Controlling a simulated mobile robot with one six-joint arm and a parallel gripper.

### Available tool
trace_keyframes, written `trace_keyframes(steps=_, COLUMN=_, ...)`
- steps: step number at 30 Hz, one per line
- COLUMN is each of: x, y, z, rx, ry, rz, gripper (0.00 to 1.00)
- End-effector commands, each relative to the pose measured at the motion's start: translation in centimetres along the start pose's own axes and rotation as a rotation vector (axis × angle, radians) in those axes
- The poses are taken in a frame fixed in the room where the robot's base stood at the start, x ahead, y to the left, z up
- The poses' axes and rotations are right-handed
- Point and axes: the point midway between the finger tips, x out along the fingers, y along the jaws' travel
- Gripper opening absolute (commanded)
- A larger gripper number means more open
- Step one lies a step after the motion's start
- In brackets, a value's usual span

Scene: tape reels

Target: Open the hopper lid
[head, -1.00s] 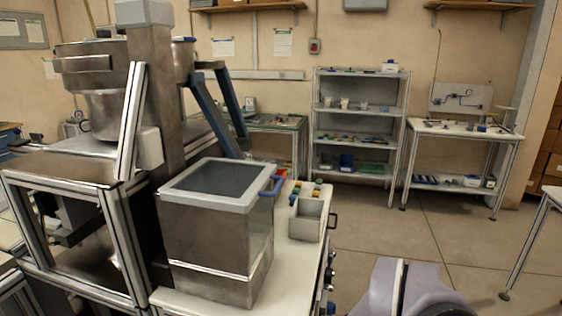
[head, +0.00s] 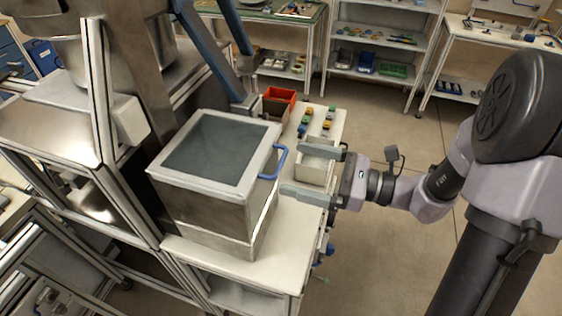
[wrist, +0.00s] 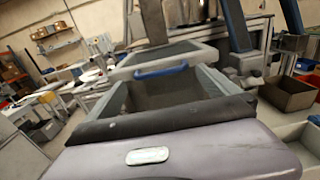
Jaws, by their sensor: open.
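The hopper (head: 205,212) is a square metal box on the white bench. Its lid, a pale frame (head: 195,183) around a dark panel, lies flat and closed on top. A blue handle (head: 281,160) stands out from the lid's right edge. My gripper (head: 294,170) is open and empty, its two grey fingers apart and pointing left towards the handle, with the tips close to it. I cannot tell whether they touch it. In the wrist view the blue handle (wrist: 161,71) shows ahead on the near edge of the lid (wrist: 172,56).
A grey bin (head: 314,172) stands on the bench partly behind my gripper. A red bin (head: 279,101) and several small coloured parts (head: 306,122) are behind it. A metal frame and blue struts (head: 212,50) stand left of and behind the hopper. Floor to the right is clear.

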Motion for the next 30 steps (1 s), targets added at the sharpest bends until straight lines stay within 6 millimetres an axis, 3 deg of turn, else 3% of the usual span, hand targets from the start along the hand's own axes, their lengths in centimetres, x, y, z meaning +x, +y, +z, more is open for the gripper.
trace_keyframes(steps=3, x=2.4, y=0.1, z=0.0, rx=-0.001, ry=0.000, rz=0.004, gripper=1.00)
trace_keyframes(steps=7, x=4.0, y=0.0, z=0.0, rx=-0.001, ry=0.001, rz=0.002, gripper=1.00)
trace_keyframes(steps=19, x=4.8, y=0.0, z=0.1, rx=-0.001, ry=0.000, rz=0.000, gripper=0.98)
trace_keyframes(steps=30, x=4.7, y=0.1, z=0.0, rx=-0.001, ry=0.001, rz=0.002, gripper=0.25)
